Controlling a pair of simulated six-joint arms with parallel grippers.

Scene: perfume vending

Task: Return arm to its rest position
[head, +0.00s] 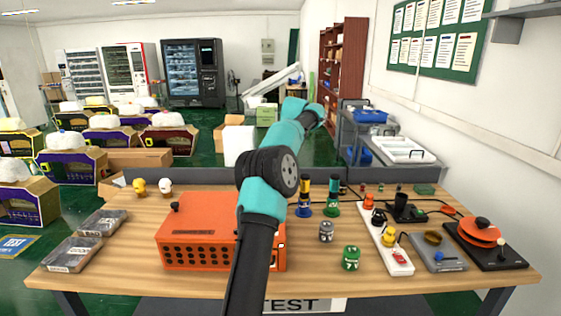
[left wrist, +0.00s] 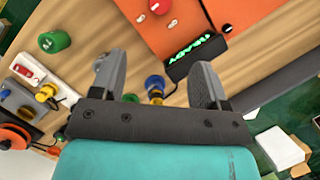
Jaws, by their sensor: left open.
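One of my arms crosses the middle of the head view, rising from the bottom edge in front of the orange box (head: 195,242). No fingertips can be made out there. In the left wrist view my left gripper (left wrist: 157,72) is open, its two grey fingers spread above the table with nothing gripped. A blue and yellow bottle (left wrist: 155,84) shows in the gap between them, lower down on the table. In the head view the blue and yellow bottle (head: 304,199) stands beside a green and teal bottle (head: 332,199). My right gripper is not in view.
The wooden table (head: 130,225) holds a green figure (head: 351,257), a grey figure (head: 326,231), a white power strip (head: 398,258) and an orange turntable (head: 478,232) on the right. Two grey boxes (head: 70,255) lie at left. A lit READY display (left wrist: 197,55) adjoins the orange box.

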